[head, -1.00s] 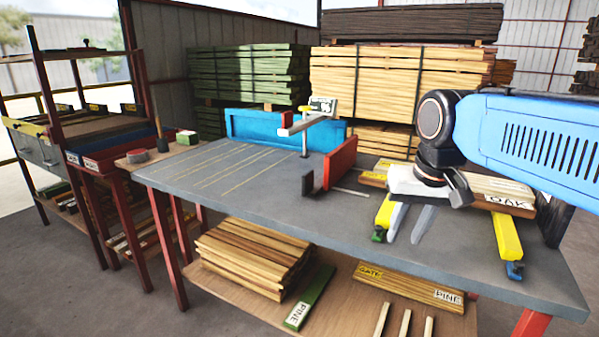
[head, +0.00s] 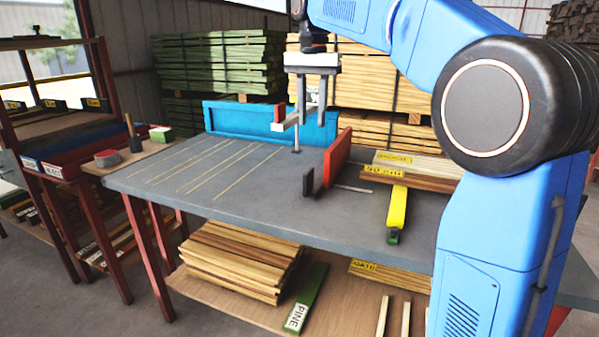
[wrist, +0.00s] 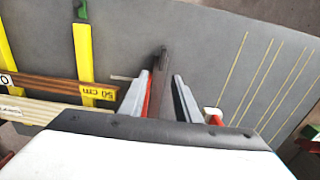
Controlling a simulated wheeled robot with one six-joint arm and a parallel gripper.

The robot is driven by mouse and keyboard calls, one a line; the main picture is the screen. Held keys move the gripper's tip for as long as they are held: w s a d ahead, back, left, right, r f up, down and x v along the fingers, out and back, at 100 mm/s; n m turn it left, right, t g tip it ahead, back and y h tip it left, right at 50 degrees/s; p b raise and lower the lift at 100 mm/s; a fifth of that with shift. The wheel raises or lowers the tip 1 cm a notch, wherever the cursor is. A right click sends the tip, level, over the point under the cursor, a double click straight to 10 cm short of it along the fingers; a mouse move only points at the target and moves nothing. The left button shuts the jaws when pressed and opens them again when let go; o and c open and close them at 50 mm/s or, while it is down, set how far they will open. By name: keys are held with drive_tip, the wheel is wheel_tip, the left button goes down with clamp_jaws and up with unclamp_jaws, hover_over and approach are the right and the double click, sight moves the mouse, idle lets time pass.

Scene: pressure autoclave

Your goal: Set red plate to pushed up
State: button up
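The red plate (head: 338,157) stands upright on the grey table (head: 240,200), with a short dark upright piece (head: 308,182) at its near left end. In the wrist view the red plate (wrist: 149,101) shows as a thin red strip beside the left finger. My gripper (head: 312,112) hangs fingers down above the table, near the plate's far end and apart from it in the head view. In the wrist view my gripper (wrist: 160,95) has its fingers spread, with a dark bar (wrist: 165,80) visible between them. Nothing is held. The plate's lower part is partly hidden in the wrist view.
A pale horizontal arm on a post (head: 296,135) stands close beside my gripper. A blue fence (head: 240,122) runs along the back. Boards (head: 412,170) lie on a yellow support (head: 397,210) to the right. The table's left part is clear.

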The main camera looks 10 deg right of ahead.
sight(309, 171)
drive_tip(key=f, duration=1.7)
drive_tip(key=shift+w+a+f, duration=0.1)
drive_tip(key=shift+w+a, duration=0.15)
drive_tip(key=shift+w, duration=0.1)
clamp_jaws()
